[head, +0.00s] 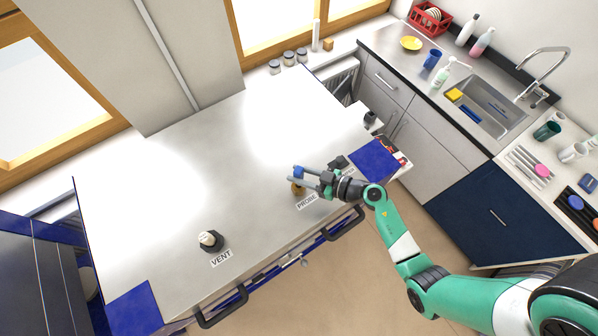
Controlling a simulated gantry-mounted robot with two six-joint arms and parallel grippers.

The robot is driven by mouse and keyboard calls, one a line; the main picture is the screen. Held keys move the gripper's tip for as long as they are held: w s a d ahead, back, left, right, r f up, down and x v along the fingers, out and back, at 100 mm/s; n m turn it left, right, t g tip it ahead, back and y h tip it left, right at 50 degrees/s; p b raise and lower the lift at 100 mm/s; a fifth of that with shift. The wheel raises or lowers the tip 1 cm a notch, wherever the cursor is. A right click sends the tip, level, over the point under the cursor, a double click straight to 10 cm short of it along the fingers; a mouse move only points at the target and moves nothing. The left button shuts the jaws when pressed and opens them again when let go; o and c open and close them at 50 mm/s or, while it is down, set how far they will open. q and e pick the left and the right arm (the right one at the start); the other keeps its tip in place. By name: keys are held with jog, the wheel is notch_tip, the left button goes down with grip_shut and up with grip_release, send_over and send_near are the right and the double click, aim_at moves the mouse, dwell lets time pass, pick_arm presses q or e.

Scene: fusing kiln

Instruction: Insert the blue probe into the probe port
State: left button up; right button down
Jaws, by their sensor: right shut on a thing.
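My right gripper (302,178) reaches in from the right over the kiln's metal lid (200,180). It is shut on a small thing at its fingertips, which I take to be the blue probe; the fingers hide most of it. A brass-coloured fitting, which looks like the probe port (297,189), shows just below the fingertips beside the label PROBE (307,201). I cannot tell whether the probe touches the port or is inside it. My left gripper is not in view.
A pale plug in a dark fitting (209,240) stands by the VENT label (221,258). Dark handles (222,306) line the lid's front edge. Several jars (288,59) stand behind the lid. A sink counter (420,75) is at the right. The lid's middle is clear.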

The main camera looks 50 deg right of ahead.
jog(key=shift+f+b, duration=0.5)
jog(key=shift+f, duration=0.5)
jog(key=shift+c, duration=2.2)
grip_release()
jog(key=shift+s+d+r, duration=0.15)
jog(key=shift+s+r, duration=0.05)
jog(key=shift+s, duration=0.15)
jog(key=p+v, duration=0.2)
jog(key=v, duration=0.9)
jog(key=shift+w, duration=0.1)
